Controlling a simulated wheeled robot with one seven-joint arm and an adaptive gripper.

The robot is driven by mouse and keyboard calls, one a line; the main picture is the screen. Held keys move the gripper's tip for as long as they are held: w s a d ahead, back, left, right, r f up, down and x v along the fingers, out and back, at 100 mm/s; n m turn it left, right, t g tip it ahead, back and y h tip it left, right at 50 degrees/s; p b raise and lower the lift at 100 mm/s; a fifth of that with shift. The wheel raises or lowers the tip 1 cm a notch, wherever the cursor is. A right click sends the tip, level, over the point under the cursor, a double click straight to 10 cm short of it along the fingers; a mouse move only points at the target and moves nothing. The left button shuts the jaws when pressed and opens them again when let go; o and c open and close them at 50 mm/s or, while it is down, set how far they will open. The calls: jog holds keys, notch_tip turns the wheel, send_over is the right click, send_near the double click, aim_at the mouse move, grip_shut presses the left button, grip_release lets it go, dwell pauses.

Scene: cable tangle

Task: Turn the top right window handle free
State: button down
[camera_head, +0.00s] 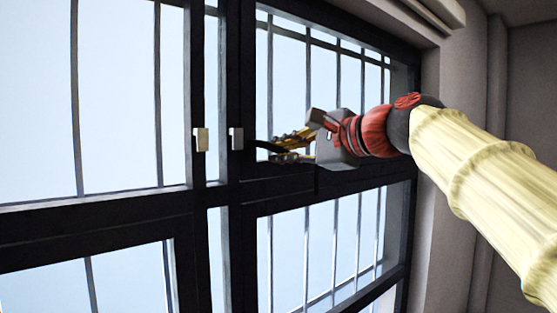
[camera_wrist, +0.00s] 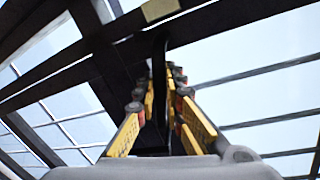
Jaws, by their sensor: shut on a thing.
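The top right window handle (camera_head: 236,138) has a small pale block on the dark upright frame of the right window. My gripper (camera_head: 268,147) is just right of that block, reaching in from the right. In the wrist view my gripper (camera_wrist: 162,75) has its yellow fingers close together on a dark, slender, curved piece (camera_wrist: 159,50), which looks like the handle's lever. Its far end runs up toward the dark frame, near a pale block (camera_wrist: 160,10). The fingers hide part of the lever, so its exact angle is hard to tell.
A second pale handle block (camera_head: 201,139) sits on the neighbouring frame to the left. Dark window frames (camera_head: 100,220) and thin bars (camera_head: 308,80) cross the panes. A grey wall (camera_head: 470,110) stands at the right, beside my arm.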

jog(key=shift+d+r+n+t+h, duration=0.2)
jog(key=shift+r+n, duration=0.25)
jog(key=shift+n, duration=0.35)
jog(key=shift+a+r+n+t+h, duration=0.1)
jog(key=shift+r+n+h, duration=0.25)
jog(key=shift+n, duration=0.45)
jog(key=shift+r, duration=0.1)
jog(key=c, duration=2)
grip_release()
jog(key=shift+o, duration=0.5)
jog(key=v, duration=1.2)
